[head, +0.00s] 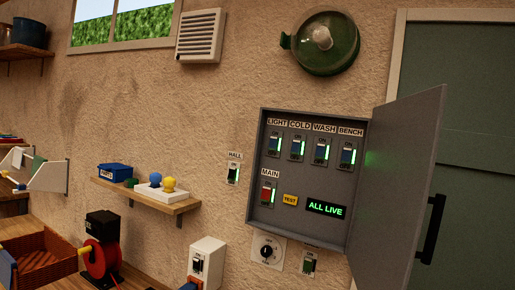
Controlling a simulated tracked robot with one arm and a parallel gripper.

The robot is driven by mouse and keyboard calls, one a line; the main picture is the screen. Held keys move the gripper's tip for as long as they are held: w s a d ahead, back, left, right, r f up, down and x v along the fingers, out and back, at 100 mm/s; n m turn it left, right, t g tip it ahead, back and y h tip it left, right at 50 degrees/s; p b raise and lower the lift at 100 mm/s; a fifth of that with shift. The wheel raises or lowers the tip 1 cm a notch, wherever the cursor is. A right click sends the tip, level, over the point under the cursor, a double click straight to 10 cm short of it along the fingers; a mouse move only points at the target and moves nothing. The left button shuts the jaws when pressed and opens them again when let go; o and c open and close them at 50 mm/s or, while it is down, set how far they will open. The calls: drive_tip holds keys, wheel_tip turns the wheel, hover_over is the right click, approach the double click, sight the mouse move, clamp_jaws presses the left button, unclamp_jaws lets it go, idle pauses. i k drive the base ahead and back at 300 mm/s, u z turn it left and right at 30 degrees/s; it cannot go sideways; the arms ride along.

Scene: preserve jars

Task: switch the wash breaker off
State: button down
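The wash breaker (320,152) is under the WASH label, third in the upper row inside an open grey breaker box (312,178) on the wall. A green strip glows beside its switch, and its "ON" marking is too small to read surely. The light breaker (274,144), cold breaker (297,148) and bench breaker (347,156) flank it, also with green strips. A red main breaker (267,194) sits below. A display (325,209) reads ALL LIVE. My gripper does not show in this view.
The box door (398,185) stands open to the right, in front of a green door (465,130). A yellow test button (290,199) is inside the box. A hall switch (233,174), dial (266,250) and shelf (160,201) are nearby.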

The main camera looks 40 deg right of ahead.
sight(320, 152)
drive_tip(key=z, duration=0.2)
drive_tip(key=i, duration=1.05)
drive_tip(key=z, duration=0.7)
